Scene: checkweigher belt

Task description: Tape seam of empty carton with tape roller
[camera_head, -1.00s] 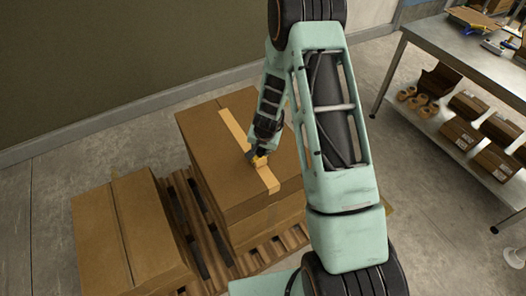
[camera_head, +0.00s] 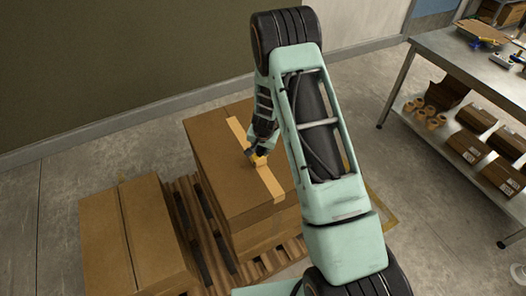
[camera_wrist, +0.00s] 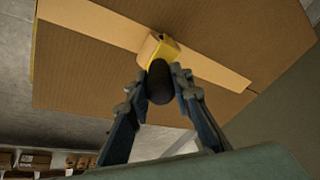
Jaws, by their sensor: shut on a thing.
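A tall closed brown carton (camera_head: 213,158) stands on a pallet. A lighter strip of tape (camera_head: 268,182) runs along its top seam and bends over the near edge. My gripper (camera_head: 259,153) is over the carton top, near the middle of the strip. In the wrist view my gripper (camera_wrist: 160,84) is shut on the dark handle of the yellow tape roller (camera_wrist: 158,50). The roller rests at or just above the tape strip; exact contact cannot be told. The strip shows on both sides of the roller in the wrist view. The carton's inside is hidden.
A second brown carton (camera_head: 150,232) stands at the left, beside the wooden pallet (camera_head: 205,246). A metal table (camera_head: 455,55) at the right holds tools, with tape rolls (camera_head: 424,115) and folded cartons on its lower shelf. Floor between is clear.

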